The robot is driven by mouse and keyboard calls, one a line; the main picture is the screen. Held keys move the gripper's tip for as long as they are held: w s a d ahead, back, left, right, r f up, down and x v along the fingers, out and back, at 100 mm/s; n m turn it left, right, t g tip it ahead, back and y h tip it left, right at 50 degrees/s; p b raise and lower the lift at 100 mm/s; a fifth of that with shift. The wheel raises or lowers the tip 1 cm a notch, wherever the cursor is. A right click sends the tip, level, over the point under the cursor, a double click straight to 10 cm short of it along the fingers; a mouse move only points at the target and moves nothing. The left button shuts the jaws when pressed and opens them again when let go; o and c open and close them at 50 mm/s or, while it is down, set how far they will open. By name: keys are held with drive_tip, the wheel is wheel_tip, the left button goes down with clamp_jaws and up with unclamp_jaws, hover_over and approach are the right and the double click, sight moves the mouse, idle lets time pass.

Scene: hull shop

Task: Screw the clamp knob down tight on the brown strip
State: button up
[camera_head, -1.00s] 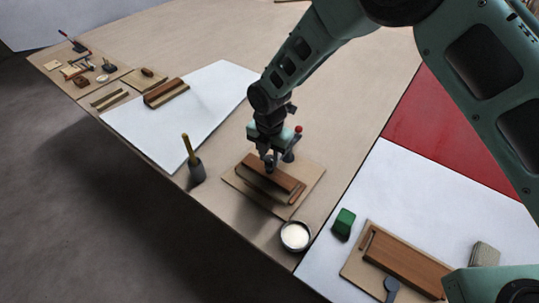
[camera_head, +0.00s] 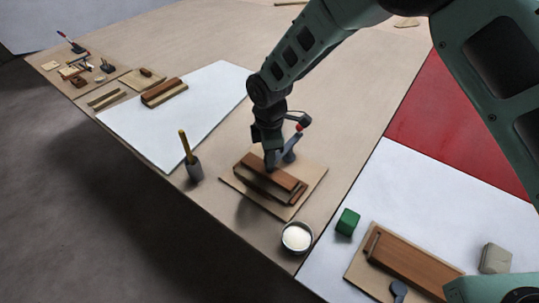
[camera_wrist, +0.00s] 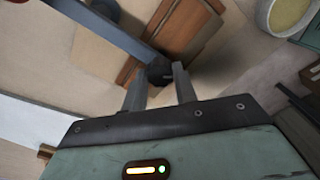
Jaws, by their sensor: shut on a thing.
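The brown strip (camera_head: 284,178) lies on a pale board (camera_head: 312,178) near the table's front edge. It also shows in the wrist view (camera_wrist: 196,30). A grey-blue clamp (camera_head: 289,154) stands at the strip's far side, and its long bar crosses the wrist view (camera_wrist: 100,27). The dark, round clamp knob (camera_wrist: 158,73) sits at the strip's edge in the wrist view. My gripper (camera_head: 270,164) is over the strip, with its two fingers (camera_wrist: 160,76) on either side of the knob, shut on it. The knob's lower end and its contact with the strip are hidden.
A round tin of pale stuff (camera_head: 297,237) stands right of the board, and a dark pot with a yellow handle (camera_head: 193,165) stands left. A green block (camera_head: 347,222) and another board with a brown piece (camera_head: 412,262) lie on the white panel at right.

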drive_tip(key=m+b, duration=0.1)
drive_tip(key=m, duration=0.3)
drive_tip(key=shift+m, duration=0.4)
drive_tip(key=m, duration=0.3)
drive_tip(key=shift+m+b, duration=0.3)
drive_tip(key=shift+b, duration=0.05)
drive_tip(key=m, duration=0.3)
drive_tip(key=shift+m, duration=0.3)
drive_tip(key=m, duration=0.3)
drive_tip(key=shift+r+m, duration=0.1)
drive_tip(key=shift+m, duration=0.2)
drive_tip(key=m, duration=0.3)
drive_tip(key=shift+m, duration=0.3)
drive_tip(key=m, duration=0.3)
drive_tip(key=shift+m, duration=0.3)
drive_tip(key=m+p, duration=0.1)
drive_tip(key=m, duration=0.5)
drive_tip(key=shift+w+p, duration=0.1)
drive_tip(key=shift+p, duration=0.3)
drive_tip(key=shift+m, duration=0.4)
